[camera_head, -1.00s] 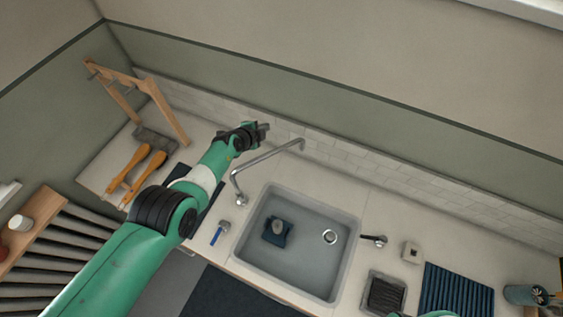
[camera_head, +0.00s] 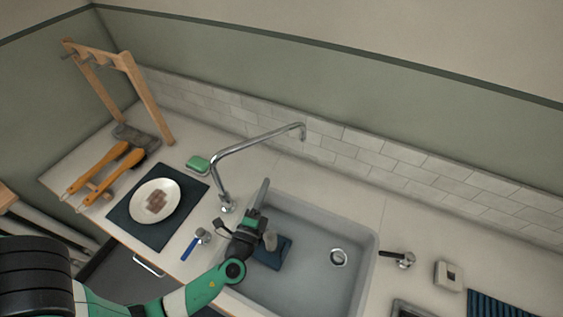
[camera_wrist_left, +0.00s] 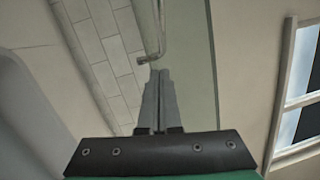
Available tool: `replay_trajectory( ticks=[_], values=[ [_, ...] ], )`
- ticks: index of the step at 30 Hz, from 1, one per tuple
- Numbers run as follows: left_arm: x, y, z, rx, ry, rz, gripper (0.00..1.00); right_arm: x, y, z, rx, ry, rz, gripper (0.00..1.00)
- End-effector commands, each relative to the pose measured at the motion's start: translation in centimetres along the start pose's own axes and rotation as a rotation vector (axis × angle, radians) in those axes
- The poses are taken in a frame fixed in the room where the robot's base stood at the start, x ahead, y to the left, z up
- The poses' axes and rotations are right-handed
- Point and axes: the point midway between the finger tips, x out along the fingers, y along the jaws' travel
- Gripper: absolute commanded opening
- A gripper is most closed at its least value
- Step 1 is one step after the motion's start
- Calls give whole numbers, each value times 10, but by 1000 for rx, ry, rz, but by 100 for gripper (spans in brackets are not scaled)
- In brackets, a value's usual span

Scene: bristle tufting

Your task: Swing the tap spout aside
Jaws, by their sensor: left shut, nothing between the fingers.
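The chrome tap spout (camera_head: 262,140) rises from its base (camera_head: 227,206) at the sink's back left corner. It bends and runs right and back, with its tip in front of the wall tiles. My left gripper (camera_head: 263,186) is in front of and below the spout, at the left side of the sink, apart from it in the head view. Its fingers point up and are shut with nothing between them. In the left wrist view the shut fingertips (camera_wrist_left: 159,76) show below the spout's hooked end (camera_wrist_left: 154,42). My right gripper is out of view.
A green soap bar (camera_head: 198,163) lies behind. A dark-handled lever (camera_head: 404,259) is right of the sink.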

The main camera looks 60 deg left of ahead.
Motion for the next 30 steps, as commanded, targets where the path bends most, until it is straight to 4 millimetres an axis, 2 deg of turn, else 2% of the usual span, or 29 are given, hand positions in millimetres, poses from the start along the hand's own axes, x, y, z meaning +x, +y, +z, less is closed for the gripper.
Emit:
replay_trajectory(
  ticks=[8, 11, 22, 25, 30],
  values=[
    [11, -3, -1, -3, -3, -5, 0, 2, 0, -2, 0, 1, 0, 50],
    [26, -4, 0, -3, -4, -5, 0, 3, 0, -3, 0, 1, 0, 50],
    [106, -3, 0, -2, -2, -5, 0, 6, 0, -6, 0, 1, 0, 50],
    [117, -3, 14, -1, -4, -5, 0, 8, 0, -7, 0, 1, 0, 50],
    [128, -2, 25, -3, -1, -4, 0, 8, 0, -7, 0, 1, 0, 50]
  ],
)
